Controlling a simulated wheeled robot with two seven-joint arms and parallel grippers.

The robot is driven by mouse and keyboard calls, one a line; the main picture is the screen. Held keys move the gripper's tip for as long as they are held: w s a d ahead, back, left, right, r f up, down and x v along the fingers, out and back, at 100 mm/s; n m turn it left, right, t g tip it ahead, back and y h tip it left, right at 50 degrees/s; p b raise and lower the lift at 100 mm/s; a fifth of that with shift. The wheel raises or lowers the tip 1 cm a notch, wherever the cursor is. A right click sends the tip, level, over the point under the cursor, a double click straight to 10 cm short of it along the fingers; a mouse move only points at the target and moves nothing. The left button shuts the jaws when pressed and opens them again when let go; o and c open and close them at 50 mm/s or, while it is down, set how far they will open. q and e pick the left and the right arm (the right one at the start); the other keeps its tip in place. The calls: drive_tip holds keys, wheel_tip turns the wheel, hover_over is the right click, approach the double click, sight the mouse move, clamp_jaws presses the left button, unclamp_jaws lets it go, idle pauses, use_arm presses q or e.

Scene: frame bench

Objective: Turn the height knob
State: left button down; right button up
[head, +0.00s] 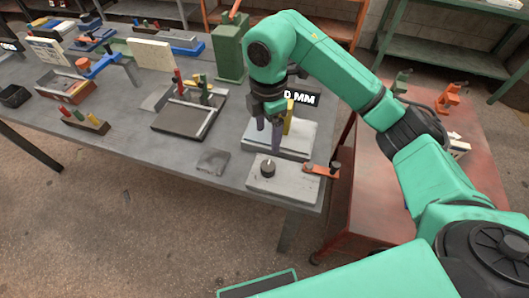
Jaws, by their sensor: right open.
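A dark round knob (267,170) with a light pointer mark on top stands on a pale grey plate (285,186) near the front right corner of the grey bench; it looks like the height knob. My right gripper (276,140) comes down from my green right arm and points downward. Its fingertips are above and just behind the knob, apart from it as far as I can see. The gripper is open, with nothing seen between the fingers. It partly covers a light grey block and a yellow upright part (289,117) behind it. My left gripper is not in view.
A sign reading "0 MM" (301,98) stands behind the gripper, partly hidden. An orange bracket (322,171) sits right of the knob. A dark tray fixture (180,120), a green box (229,55) and a small grey plate (212,161) are to the left. A red cart (365,200) stands right.

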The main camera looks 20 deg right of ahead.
sight(268, 165)
drive_tip(key=s+f+p, duration=0.1)
drive_tip(key=s+f, duration=0.2)
drive_tip(key=shift+f, duration=0.15)
wheel_tip(268, 165, down, 3)
drive_tip(key=shift+w+r+p, duration=0.1)
drive_tip(key=shift+r+p, duration=0.05)
drive_tip(key=shift+p, duration=0.45)
drive_tip(key=f, duration=0.1)
drive_tip(key=w+f, duration=0.1)
drive_tip(key=f, duration=0.1)
drive_tip(key=w+f+p, duration=0.1)
drive_tip(key=f, duration=0.1)
drive_tip(key=shift+f, duration=0.25)
drive_tip(key=shift+s+f, duration=0.2)
drive_tip(key=shift+s, duration=0.15)
drive_tip(key=shift+c, duration=1)
drive_tip(key=c, duration=1)
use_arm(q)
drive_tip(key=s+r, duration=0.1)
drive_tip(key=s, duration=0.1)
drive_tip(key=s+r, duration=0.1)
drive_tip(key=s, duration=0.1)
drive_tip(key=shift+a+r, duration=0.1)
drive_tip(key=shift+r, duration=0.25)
use_arm(e)
clamp_jaws()
